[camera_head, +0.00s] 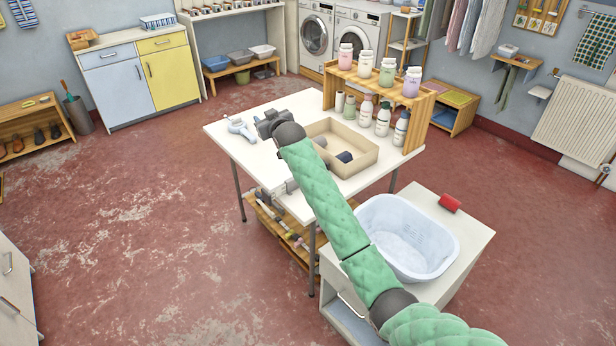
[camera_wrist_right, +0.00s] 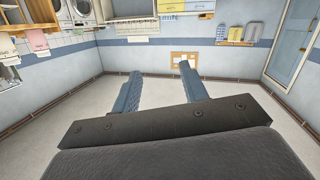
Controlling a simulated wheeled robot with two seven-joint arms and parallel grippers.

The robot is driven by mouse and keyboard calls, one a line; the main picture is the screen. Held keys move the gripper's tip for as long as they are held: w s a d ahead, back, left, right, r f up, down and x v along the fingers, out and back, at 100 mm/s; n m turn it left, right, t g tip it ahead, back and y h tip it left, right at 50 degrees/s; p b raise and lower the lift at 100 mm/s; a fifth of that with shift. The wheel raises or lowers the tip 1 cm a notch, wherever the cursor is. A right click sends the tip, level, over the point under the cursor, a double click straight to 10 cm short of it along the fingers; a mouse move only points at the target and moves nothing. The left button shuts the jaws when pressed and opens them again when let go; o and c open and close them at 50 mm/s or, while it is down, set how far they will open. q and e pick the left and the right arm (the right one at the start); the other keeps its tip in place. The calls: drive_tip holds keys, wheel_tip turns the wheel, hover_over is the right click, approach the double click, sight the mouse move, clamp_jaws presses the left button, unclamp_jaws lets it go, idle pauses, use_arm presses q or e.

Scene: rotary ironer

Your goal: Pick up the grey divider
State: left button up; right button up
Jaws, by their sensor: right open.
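My right gripper (camera_head: 238,127) is above the back left part of the white table, its bluish fingers spread and pointing left. In the right wrist view the two fingers (camera_wrist_right: 158,88) stand apart with nothing between them. I cannot clearly make out the grey divider. A small grey piece (camera_head: 291,186) shows at the table's front edge, partly beside my arm; I cannot tell whether it is the divider. A beige open box (camera_head: 362,166) on the table holds a dark blue item (camera_head: 344,157) and something grey (camera_head: 320,141), partly hidden by my arm. My left gripper is out of view.
A wooden rack (camera_head: 424,108) with several jars and bottles stands at the right end of the white table (camera_head: 225,140). A pale basin (camera_head: 385,235) and a red item (camera_head: 450,203) sit on a cabinet in front. The red floor at left is clear.

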drive_tip(key=w+a+r+n+g+h, duration=0.1)
drive_tip(key=w+r+n+g+h, duration=0.15)
drive_tip(key=w, duration=0.25)
drive_tip(key=w+a+r+n+g+h, duration=0.1)
drive_tip(key=w+r+n, duration=0.15)
drive_tip(key=w, duration=0.35)
drive_tip(key=s+d+f+n+g+h, duration=0.2)
drive_tip(key=d+f+n+g, duration=0.15)
drive_tip(key=f, duration=0.35)
drive_tip(key=s+d+f+n+g+h, duration=0.25)
drive_tip(key=d+f+n, duration=0.2)
drive_tip(key=f, duration=0.35)
drive_tip(key=s+d+f+n+g+h, duration=0.25)
drive_tip(key=d+f+n, duration=0.2)
drive_tip(key=f, duration=0.25)
drive_tip(key=shift+n, duration=0.45)
drive_tip(key=shift+s+a+f+x, duration=0.1)
drive_tip(key=shift+a+x, duration=0.05)
drive_tip(key=shift+x, duration=1.8)
drive_tip(key=shift+s+a+f+x, duration=0.1)
drive_tip(key=shift+a+x, duration=0.05)
drive_tip(key=shift+x, duration=1.8)
drive_tip(key=shift+s+a+f+x, duration=0.1)
drive_tip(key=shift+a+x, duration=0.1)
drive_tip(key=shift+x, duration=1.75)
clamp_jaws()
